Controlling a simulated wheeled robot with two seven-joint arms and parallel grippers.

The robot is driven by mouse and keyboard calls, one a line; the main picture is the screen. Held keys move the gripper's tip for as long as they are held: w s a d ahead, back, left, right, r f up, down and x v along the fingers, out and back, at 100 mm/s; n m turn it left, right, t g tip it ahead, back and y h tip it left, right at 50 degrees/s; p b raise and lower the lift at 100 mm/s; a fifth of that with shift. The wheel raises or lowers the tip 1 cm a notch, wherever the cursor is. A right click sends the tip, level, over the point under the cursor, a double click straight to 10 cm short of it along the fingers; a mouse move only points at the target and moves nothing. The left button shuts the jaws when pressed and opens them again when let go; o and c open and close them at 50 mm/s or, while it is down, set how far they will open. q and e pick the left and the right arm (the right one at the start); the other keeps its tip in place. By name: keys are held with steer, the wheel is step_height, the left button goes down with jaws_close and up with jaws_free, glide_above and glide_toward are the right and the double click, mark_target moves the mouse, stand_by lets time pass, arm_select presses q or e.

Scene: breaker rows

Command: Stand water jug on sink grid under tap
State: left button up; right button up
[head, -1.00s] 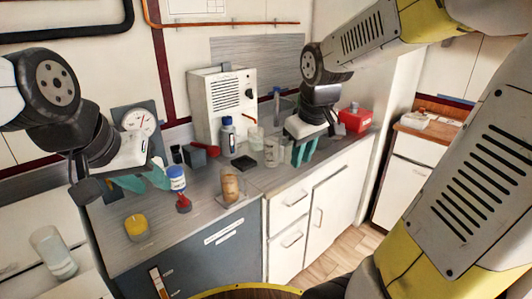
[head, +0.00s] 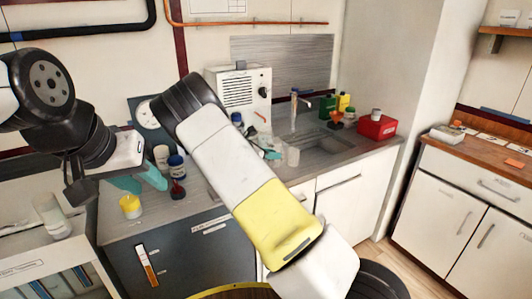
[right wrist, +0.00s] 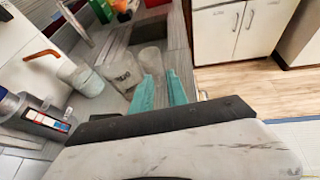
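The metal tap (head: 294,108) stands behind the sink (head: 326,141), in the middle right of the head view. The sink's dark basin also shows in the right wrist view (right wrist: 152,30); I cannot make out a grid. Two clear vessels stand on the counter in the right wrist view: a wider one (right wrist: 120,70) and a narrower one (right wrist: 151,58). I cannot tell surely which is the water jug. My right gripper (right wrist: 160,76) is open, its teal fingertips close to the narrower vessel, contact unclear. My left gripper (head: 142,180) appears open beside a blue-capped bottle (head: 177,166).
A red box (head: 376,126) and green and yellow bottles (head: 330,106) stand beyond the sink. A white cabinet (head: 243,88) stands at the back. A yellow cup (head: 131,207) sits at the counter's left front. My right forearm hides the counter's middle.

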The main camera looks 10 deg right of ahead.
mark_target(283, 156)
steer(key=shift+n+t, duration=0.3)
steer(key=shift+n, duration=0.2)
steer(key=x, duration=0.7)
steer(key=shift+w+f, duration=0.35)
steer(key=shift+f, duration=0.15)
jaws_close()
stand_by(0.6)
